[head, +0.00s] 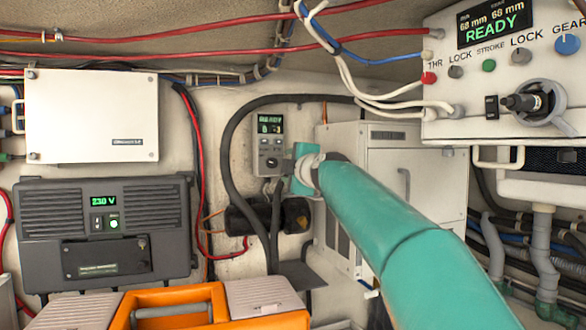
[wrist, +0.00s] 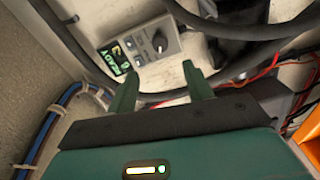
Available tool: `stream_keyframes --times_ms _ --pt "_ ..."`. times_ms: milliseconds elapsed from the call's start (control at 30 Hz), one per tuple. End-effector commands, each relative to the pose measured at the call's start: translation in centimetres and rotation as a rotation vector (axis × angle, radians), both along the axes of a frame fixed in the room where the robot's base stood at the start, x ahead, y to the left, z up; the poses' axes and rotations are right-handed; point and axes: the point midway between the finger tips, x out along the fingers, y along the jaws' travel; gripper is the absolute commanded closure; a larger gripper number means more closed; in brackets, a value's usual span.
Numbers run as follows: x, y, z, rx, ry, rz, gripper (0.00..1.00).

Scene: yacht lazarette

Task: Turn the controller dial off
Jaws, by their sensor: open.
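A small grey controller (head: 269,143) with a lit green display hangs on the back wall, left of my arm in the head view. Its round dial (head: 272,162) sits below the display; a white pointer mark shows on the dial in the wrist view (wrist: 159,42). My gripper (wrist: 158,76) is open and empty, its two green fingers apart. In the wrist view the controller lies beyond the fingertips, with the dial roughly between them and a visible gap. In the head view my gripper (head: 303,170) is beside the controller, its fingertips hard to make out.
A dark cable (head: 231,150) loops around the controller's left and top. A grey charger box (head: 105,235) and white box (head: 92,115) are at left, an orange toolbox (head: 170,305) below. A white cabinet (head: 390,170) stands behind my arm. A READY panel (head: 505,75) is upper right.

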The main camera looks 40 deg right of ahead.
Motion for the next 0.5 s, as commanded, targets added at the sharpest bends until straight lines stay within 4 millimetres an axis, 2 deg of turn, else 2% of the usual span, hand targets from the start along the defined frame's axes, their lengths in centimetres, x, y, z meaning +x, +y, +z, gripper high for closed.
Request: stream_keyframes --times_ms 500 --pt "-1.8 0.4 0.0 0.000 0.000 -0.002 0.49"
